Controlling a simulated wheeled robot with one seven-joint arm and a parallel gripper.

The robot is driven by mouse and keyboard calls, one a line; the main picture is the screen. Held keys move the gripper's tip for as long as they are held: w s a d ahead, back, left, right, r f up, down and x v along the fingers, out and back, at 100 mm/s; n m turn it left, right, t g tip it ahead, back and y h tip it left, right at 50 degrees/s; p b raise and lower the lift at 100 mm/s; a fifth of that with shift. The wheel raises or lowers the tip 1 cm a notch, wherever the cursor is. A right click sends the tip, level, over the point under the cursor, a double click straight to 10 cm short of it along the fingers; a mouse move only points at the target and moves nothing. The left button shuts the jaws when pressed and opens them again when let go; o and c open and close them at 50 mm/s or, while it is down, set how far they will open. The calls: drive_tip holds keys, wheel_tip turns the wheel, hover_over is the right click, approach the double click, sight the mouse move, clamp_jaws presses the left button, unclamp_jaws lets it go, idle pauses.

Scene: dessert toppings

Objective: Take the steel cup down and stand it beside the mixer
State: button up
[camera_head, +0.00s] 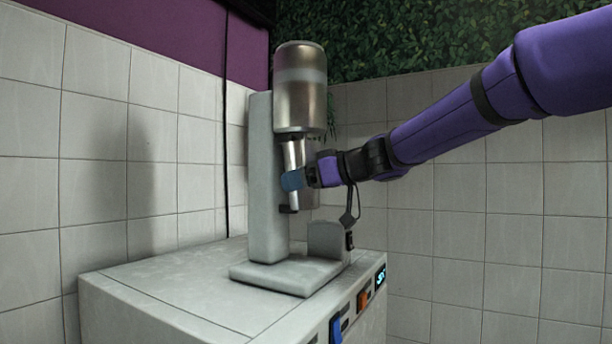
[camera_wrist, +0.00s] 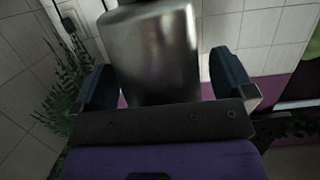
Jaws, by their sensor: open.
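The steel cup (camera_head: 292,155) hangs upright on the mixer (camera_head: 264,180), under its steel motor housing, above the base. Part of the cup is hidden behind my gripper (camera_head: 294,181) in the head view. In the wrist view the cup (camera_wrist: 150,50) shows as a shiny metal body between the two blue fingers of my gripper (camera_wrist: 164,82). The fingers are open, one on each side of the cup, with a visible gap on the right. I cannot tell whether the left finger touches it.
The mixer stands on a grey cabinet (camera_head: 160,290) with coloured switches and a small lit display on its front. The cabinet top is bare to the left of the mixer base. A tiled wall (camera_head: 450,230) stands behind, with a leafy panel above.

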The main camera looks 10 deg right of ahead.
drive_tip(key=c, duration=1.1)
drive_tip(key=shift+s, duration=0.1)
drive_tip(key=shift+d+r+y, duration=0.1)
drive_tip(key=shift+y, duration=0.3)
drive_tip(key=shift+d, duration=0.1)
drive_tip(key=shift+s+d+r+h, duration=0.1)
drive_tip(key=shift+s+d+h, duration=0.2)
drive_tip(key=shift+d+h, duration=0.1)
drive_tip(key=shift+f, duration=1.45)
